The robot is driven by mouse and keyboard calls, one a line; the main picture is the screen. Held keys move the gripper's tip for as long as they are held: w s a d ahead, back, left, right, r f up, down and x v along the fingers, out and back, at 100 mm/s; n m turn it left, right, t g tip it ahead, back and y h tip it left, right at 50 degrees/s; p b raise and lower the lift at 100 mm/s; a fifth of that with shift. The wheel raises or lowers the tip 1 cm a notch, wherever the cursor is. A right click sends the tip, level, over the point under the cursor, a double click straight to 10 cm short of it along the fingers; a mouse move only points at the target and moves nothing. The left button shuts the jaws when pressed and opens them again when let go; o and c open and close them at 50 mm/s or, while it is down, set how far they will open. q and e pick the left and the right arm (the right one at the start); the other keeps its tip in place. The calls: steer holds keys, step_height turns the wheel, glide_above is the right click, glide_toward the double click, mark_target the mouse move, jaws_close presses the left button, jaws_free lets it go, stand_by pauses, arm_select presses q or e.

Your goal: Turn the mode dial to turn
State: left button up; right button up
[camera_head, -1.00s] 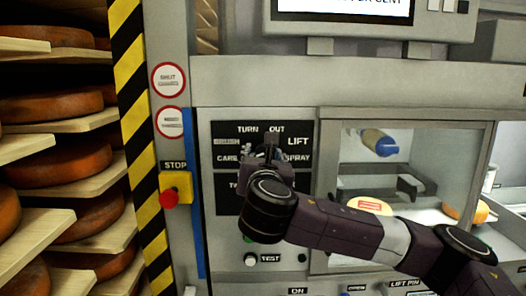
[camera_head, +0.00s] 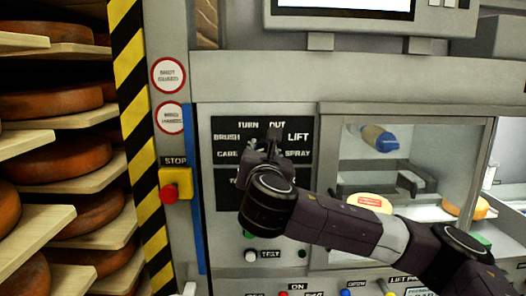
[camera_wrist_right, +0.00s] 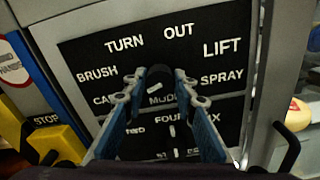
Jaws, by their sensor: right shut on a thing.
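The black mode panel (camera_head: 222,146) shows on the machine front, with TURN, OUT, LIFT, SPRAY, BRUSH and CARE in white letters around the dial. My right gripper (camera_head: 264,145) is at the middle of this panel, with its fingers tilted, and hides most of the dial in the head view. In the right wrist view the fingers (camera_wrist_right: 160,76) are on both sides of the dark mode dial (camera_wrist_right: 158,86), shut on it, above the partly covered MODE label. Where the dial points is hard to tell. My left gripper is out of view.
A yellow stop box with a red button (camera_head: 169,194) is left of the panel. A glass-fronted chamber (camera_head: 322,150) with a cheese wheel (camera_head: 369,203) is at the right. Shelves (camera_head: 92,187) of cheese wheels stand at far left. More buttons lie below.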

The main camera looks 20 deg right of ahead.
steer(key=m+b, duration=0.1)
steer(key=m, duration=0.2)
steer(key=shift+f, duration=0.15)
steer(key=m+b, duration=0.1)
steer(key=m, duration=0.4)
steer(key=shift+m+b, duration=0.3)
steer(key=shift+b, duration=0.05)
steer(key=m, duration=0.4)
steer(key=shift+b, duration=0.4)
steer(key=shift+m, duration=2.2)
steer(key=shift+f, duration=0.1)
steer(key=o, duration=0.9)
steer(key=shift+o, duration=1.1)
steer(key=shift+d, duration=0.1)
